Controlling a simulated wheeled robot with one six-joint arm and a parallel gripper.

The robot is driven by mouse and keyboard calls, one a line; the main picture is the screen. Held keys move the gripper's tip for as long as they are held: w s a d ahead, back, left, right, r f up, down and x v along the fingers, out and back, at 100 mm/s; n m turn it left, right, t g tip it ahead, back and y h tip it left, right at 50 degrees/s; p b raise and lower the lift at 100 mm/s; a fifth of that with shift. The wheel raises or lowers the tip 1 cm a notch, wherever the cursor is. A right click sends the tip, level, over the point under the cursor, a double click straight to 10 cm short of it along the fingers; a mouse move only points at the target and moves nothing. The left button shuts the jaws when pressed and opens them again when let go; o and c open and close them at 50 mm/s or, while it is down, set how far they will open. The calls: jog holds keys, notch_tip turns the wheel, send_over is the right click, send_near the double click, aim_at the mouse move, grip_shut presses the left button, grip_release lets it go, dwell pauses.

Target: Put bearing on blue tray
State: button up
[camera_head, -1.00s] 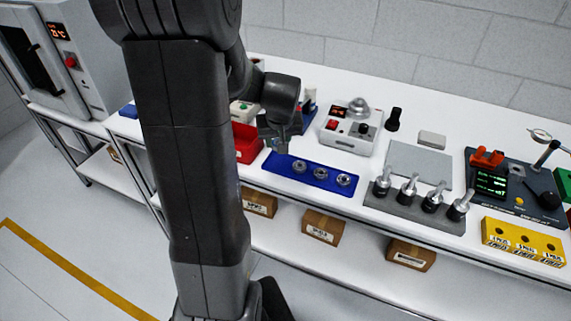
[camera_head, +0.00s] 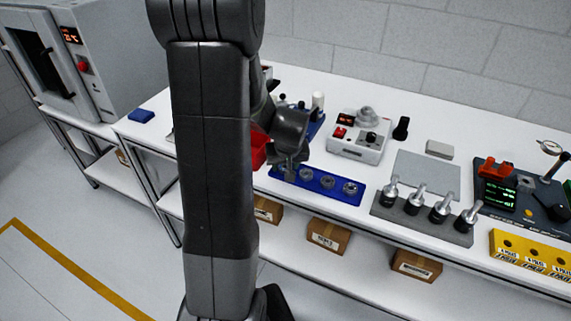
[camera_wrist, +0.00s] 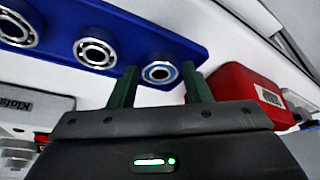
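A long blue tray (camera_head: 362,194) lies on the white bench. Metal ring bearings stand in a row on it, such as a middle one (camera_head: 327,182) and a right one (camera_head: 350,188). My gripper (camera_head: 290,172) is low over the tray's left end, hiding part of it. In the wrist view my gripper (camera_wrist: 160,88) is open, its two green fingers apart. A bearing with a bluish ring (camera_wrist: 160,72) appears between the fingertips; I cannot tell if they touch it. Two more bearings (camera_wrist: 95,52) show to its left. A smaller blue block or tray (camera_head: 141,116) lies at the bench's far left.
A red bin (camera_head: 258,150) stands left of the tray; it is close right in the wrist view (camera_wrist: 250,95). A control box (camera_head: 359,140) stands behind the tray. A grey rack with metal holders (camera_head: 422,215) stands to the right. The left bench end is largely clear.

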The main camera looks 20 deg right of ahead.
jog(key=shift+r, duration=0.2)
jog(key=shift+r, duration=0.2)
jog(key=v, duration=1.1)
jog(key=shift+r, duration=0.3)
jog(key=shift+s, duration=0.15)
jog(key=x, duration=1.2)
jog(key=shift+f, duration=0.3)
jog(key=shift+r, duration=0.15)
